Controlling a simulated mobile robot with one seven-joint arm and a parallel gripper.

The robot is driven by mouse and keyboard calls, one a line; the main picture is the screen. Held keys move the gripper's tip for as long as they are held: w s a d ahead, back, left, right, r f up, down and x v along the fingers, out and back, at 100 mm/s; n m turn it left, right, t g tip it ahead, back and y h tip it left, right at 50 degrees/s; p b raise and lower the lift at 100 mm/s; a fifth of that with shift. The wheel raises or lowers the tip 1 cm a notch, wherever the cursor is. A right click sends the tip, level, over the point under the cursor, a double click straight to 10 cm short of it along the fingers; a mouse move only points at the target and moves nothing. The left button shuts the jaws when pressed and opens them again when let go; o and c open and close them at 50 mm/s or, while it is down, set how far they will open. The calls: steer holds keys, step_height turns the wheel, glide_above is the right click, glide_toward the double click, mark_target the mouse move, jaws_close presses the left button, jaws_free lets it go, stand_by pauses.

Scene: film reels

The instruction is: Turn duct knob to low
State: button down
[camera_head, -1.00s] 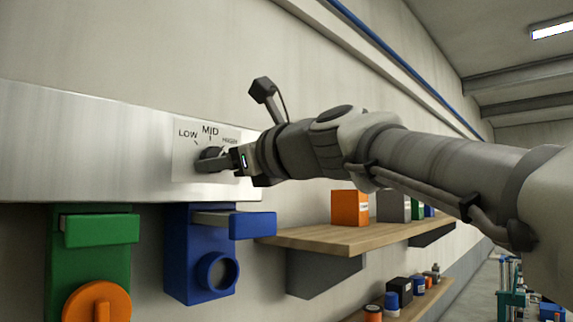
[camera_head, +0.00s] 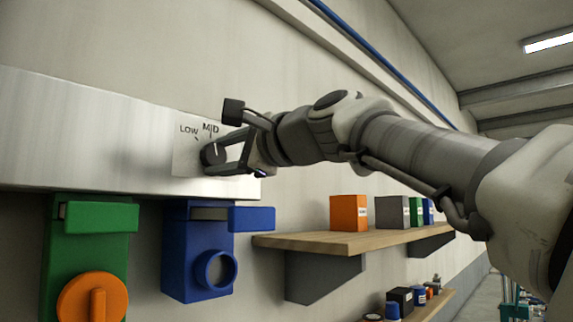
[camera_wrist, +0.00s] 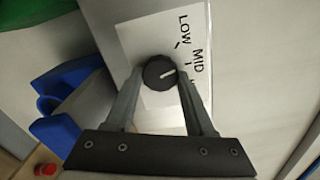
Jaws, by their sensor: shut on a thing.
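The duct knob (camera_head: 209,155) is a round black dial on a white label plate (camera_head: 184,160) on the metal duct. LOW and MID are printed above it; the third mark is mostly hidden by my gripper in the head view. The knob's white pointer line points about at the MID mark. In the wrist view the knob (camera_wrist: 158,73) sits between my two fingers, one on each side. My gripper (camera_head: 218,158) is shut on the knob, with one finger above it and one below in the head view.
Below the duct hang a green box (camera_head: 98,245) with an orange dial and a blue box (camera_head: 190,270) with a round port. A wooden shelf (camera_head: 300,241) with several boxes is at right, below my arm. A lower shelf holds small containers.

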steer(key=n+b, duration=0.2)
steer(key=n, duration=0.3)
steer(key=shift+n, duration=0.4)
stand_by(0.4)
steer(key=shift+c, duration=1.3)
jaws_free()
steer(key=shift+r, duration=0.1)
steer(key=shift+s+d, duration=0.1)
steer(key=b+v, duration=0.3)
steer(key=v, duration=1.4)
steer(key=shift+s, duration=0.1)
